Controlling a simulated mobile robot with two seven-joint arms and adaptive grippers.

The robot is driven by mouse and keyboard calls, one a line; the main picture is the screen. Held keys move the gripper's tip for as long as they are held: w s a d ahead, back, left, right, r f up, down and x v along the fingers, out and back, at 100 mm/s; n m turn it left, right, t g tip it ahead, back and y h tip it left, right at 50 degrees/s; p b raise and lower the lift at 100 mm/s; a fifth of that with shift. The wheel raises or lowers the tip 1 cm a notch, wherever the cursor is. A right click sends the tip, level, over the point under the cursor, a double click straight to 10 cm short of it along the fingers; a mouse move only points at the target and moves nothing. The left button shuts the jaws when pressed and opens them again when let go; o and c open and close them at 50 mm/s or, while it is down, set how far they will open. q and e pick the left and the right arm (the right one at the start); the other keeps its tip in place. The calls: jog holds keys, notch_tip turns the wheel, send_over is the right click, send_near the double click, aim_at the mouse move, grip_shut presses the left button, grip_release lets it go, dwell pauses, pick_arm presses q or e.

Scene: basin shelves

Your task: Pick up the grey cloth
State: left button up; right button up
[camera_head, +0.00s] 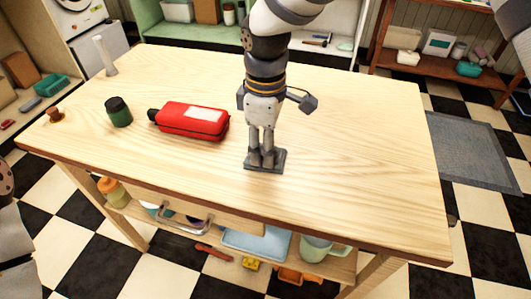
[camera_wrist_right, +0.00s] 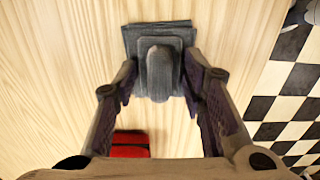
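The grey cloth (camera_head: 278,163) lies on the wooden table near its front middle, directly under my right gripper (camera_head: 262,158). In the right wrist view the cloth (camera_wrist_right: 158,72) is a flat, dark grey folded pad with a raised rounded ridge in its middle. My right gripper (camera_wrist_right: 161,82) points down and is open, with one finger on each side of the ridge. Narrow gaps seem to show between the fingers and the ridge. In the head view the fingers hide part of the cloth. My left gripper is out of view.
A red case (camera_head: 192,122), a dark green jar (camera_head: 118,112), a pale upright object (camera_head: 105,55) and a small brown item (camera_head: 55,116) stand on the left half of the table (camera_head: 360,150). Its right half is clear. Shelves stand behind; a lower shelf below holds several items.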

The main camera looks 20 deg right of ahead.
aim_at(262, 147)
grip_shut()
jog(key=shift+r, duration=0.2)
jog(key=r, duration=0.2)
jog(key=a+r, duration=0.1)
jog(key=r, duration=0.1)
jog(key=shift+s+r+p, duration=0.2)
jog(key=shift+p, duration=0.1)
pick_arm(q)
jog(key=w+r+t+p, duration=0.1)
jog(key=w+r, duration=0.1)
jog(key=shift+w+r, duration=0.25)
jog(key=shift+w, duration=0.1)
pick_arm(e)
jog(key=s+a+r, duration=0.7)
jog(key=a+r, duration=0.1)
jog(key=a, duration=0.2)
jog(key=shift+s+a+r, duration=0.15)
jog(key=shift+s+a, duration=0.1)
jog(key=shift+a, duration=0.05)
